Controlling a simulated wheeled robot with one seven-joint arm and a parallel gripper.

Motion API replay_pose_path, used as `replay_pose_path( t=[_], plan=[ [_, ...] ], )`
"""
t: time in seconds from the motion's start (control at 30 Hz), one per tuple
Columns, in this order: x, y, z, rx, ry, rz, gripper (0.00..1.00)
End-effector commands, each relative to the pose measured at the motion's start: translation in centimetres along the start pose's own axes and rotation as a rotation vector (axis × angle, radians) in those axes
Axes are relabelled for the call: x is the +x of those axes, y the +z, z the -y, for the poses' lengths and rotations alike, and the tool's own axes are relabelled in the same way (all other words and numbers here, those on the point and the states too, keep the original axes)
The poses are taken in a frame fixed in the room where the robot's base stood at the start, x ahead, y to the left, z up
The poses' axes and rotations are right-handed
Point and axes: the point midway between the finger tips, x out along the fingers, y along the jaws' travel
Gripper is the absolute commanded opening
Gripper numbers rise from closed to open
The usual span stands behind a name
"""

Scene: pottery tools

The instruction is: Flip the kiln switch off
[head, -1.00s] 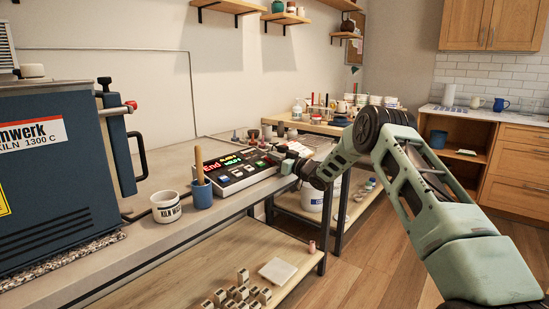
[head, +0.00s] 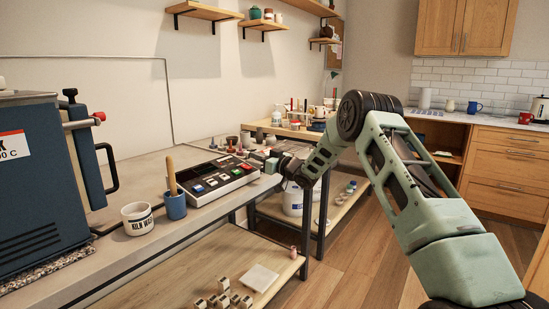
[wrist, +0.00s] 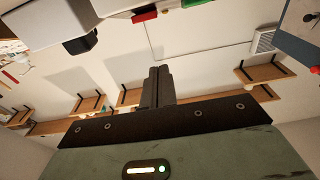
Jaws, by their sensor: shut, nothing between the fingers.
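The kiln's control box (head: 222,180) sits on the workbench, with a sloped dark face, coloured buttons and an unlit display. My gripper (head: 263,160) is at the box's right end, close to its edge; I cannot tell whether it touches. In the wrist view its fingers (wrist: 157,75) are together and hold nothing. A red piece (wrist: 145,16) and a green piece show beyond the fingertips at the top edge, too cropped to name. The blue kiln (head: 35,200) stands at the left of the bench. I cannot make out a separate switch lever.
A white lettered mug (head: 137,218) and a blue cup (head: 175,206) with a wooden tool stand left of the box. Small pottery tools lie behind it. A lower shelf (head: 205,265) holds several small blocks. Wall shelves hang above the bench.

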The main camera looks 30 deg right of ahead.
Motion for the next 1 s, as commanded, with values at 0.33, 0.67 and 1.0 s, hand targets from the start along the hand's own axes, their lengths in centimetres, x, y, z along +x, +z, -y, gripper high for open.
replay_pose_path(
  t=[0.33, 0.67, 1.0],
  plan=[
    [-5.5, -1.2, -0.2, -0.002, 0.003, 0.000, 0.00],
    [-6.3, -1.4, -0.1, -0.002, 0.002, -0.001, 0.00],
    [-6.2, -1.3, -0.1, -0.002, 0.002, -0.001, 0.00]
  ],
)
